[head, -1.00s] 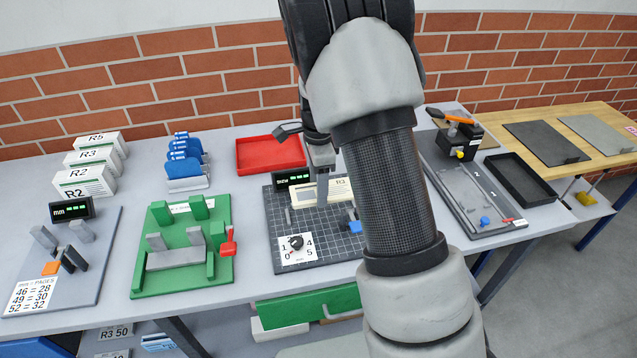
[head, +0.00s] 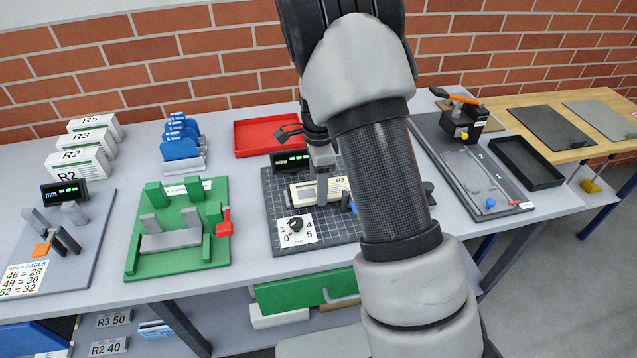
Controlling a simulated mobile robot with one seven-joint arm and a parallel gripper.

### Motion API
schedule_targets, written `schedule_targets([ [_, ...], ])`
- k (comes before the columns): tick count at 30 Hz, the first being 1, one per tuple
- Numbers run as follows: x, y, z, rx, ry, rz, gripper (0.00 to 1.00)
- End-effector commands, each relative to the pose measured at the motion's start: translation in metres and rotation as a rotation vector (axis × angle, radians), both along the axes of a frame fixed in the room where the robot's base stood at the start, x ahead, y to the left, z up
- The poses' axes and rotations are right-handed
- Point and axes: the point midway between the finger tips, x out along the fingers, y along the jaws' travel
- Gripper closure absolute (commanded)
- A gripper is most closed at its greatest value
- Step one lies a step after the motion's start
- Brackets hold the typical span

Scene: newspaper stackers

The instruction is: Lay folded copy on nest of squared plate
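The dark squared plate (head: 283,206) lies at the middle of the bench in the head view, with a white dial card (head: 297,231) and black knob at its front. My gripper (head: 322,190) is over the plate, its grey finger across a cream folded copy (head: 305,190) with dark print. The copy appears gripped and sits low over the plate's middle. I cannot tell whether it touches the nest. A bit of blue shows at the copy's right, beside my arm. My arm hides the plate's right part and much of the nest.
A green fixture (head: 178,262) with a red lever stands to the left. A red tray (head: 268,137) lies behind, and a black display (head: 289,161) stands at the plate's back edge. A grey board (head: 470,178) and black tray (head: 524,165) are to the right.

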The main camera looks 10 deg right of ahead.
Motion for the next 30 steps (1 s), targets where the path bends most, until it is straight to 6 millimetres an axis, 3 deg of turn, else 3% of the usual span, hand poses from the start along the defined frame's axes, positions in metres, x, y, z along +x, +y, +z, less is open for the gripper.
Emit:
schedule_targets([
  [20, 0.000, 0.000, -0.012, 0.000, -0.001, 0.000, 0.71],
  [21, 0.000, 0.000, -0.012, 0.000, -0.001, 0.000, 0.44],
  [24, 0.000, 0.000, -0.012, 0.000, -0.001, 0.000, 0.27],
  [30, 0.000, 0.000, -0.012, 0.000, 0.000, 0.000, 0.24],
])
